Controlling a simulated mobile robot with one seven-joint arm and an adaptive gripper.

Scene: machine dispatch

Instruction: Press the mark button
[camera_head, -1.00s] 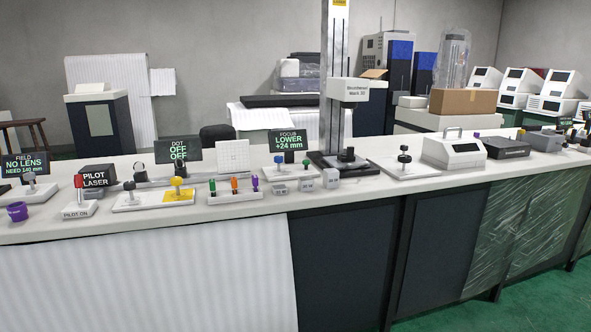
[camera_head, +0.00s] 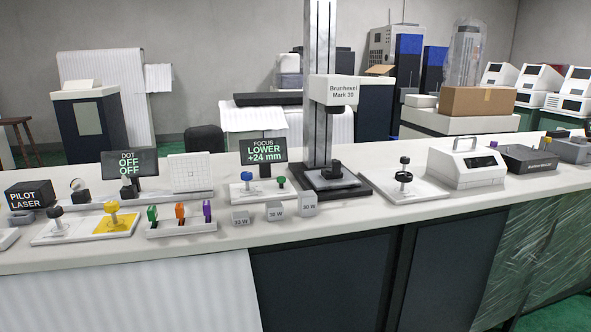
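No button with a readable "mark" label shows in the head view. A small white plate under the focus display carries a blue knob (camera_head: 247,177) and a green knob (camera_head: 281,181). The focus display (camera_head: 264,151) reads "LOWER +24 mm". The dot display (camera_head: 130,164) reads "OFF OFF". My gripper is not in view.
The long white bench (camera_head: 330,218) runs across the view. A yellow knob plate (camera_head: 113,220), a rack of coloured pieces (camera_head: 181,228), power blocks (camera_head: 274,211), a black knob plate (camera_head: 404,183) and a white box device (camera_head: 467,167) stand on it. The bench's front strip is mostly clear.

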